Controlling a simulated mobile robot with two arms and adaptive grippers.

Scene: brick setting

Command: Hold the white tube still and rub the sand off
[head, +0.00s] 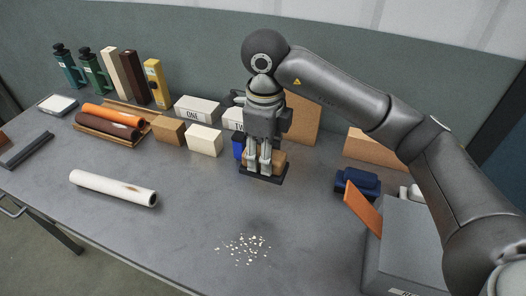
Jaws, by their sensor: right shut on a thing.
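The white tube (105,184) lies on its side on the left front of the grey table, with nothing holding it. A brown, sandy patch (134,188) marks its upper side near its right end. My right gripper (265,163) points down over the middle of the table, well to the right of the tube. It is shut on a dark, flat-based item (266,177), partly hidden by the fingers. A tan block shows right behind it. Whether the item touches the table is unclear. My left gripper is out of view.
Pale crumbs (243,248) lie scattered at the table's front. Orange and brown tubes (108,122) rest on a wooden tray behind the white tube. Labelled blocks (199,110) stand along the back. A grey box (405,240), an orange board (362,208) and a dark blue item (357,183) are at right.

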